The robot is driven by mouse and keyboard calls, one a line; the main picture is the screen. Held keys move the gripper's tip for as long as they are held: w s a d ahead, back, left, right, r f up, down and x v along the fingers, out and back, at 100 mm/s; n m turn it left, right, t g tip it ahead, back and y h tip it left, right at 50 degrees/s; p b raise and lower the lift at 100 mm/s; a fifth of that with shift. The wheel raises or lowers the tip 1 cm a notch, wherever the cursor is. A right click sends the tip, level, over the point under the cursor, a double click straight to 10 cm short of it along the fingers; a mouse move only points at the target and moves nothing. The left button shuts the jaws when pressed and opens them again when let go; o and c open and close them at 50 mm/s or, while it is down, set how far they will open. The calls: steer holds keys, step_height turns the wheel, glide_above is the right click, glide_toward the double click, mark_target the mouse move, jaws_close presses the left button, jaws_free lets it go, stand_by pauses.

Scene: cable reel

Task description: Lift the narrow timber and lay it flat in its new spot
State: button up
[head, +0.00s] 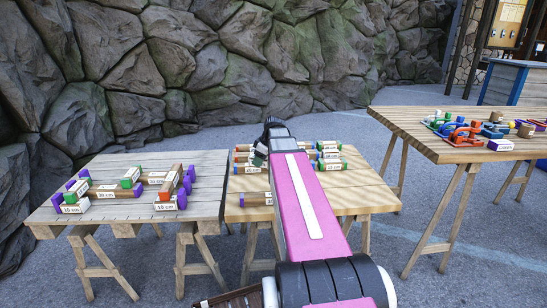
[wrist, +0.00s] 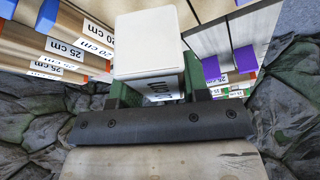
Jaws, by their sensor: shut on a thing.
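My gripper (wrist: 150,98) is shut on a timber (wrist: 150,50) with a broad white face and a printed label, partly hidden by the jaws. Green shows on both sides of it at the jaws. In the head view my gripper (head: 263,150) is over the back left of the middle table, mostly hidden behind my pink arm. The held timber's far end and full length cannot be made out. Whether it touches anything below is not clear.
The middle table (head: 375,200) holds several labelled timbers (head: 257,199), some behind my arm. The grey left table (head: 205,160) carries stacked timbers with purple, green and red ends. Clamps (head: 460,132) and blocks lie on the right table (head: 420,135). A rock wall stands behind.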

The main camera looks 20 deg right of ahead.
steer(key=d+n+g, duration=0.2)
steer(key=d+n, duration=0.3)
steer(key=d, duration=0.1)
steer(key=shift+y, duration=0.3)
steer(key=shift+s+a+f, duration=0.1)
steer(key=shift+s+f, duration=0.05)
steer(key=shift+f, duration=2.75)
steer(key=shift+s+f, duration=0.1)
steer(key=shift+f, duration=2.75)
steer(key=shift+f, duration=0.3)
steer(key=o, duration=1)
steer(key=v, duration=1)
steer(key=shift+s+d+r, duration=0.2)
steer(key=shift+r, duration=0.15)
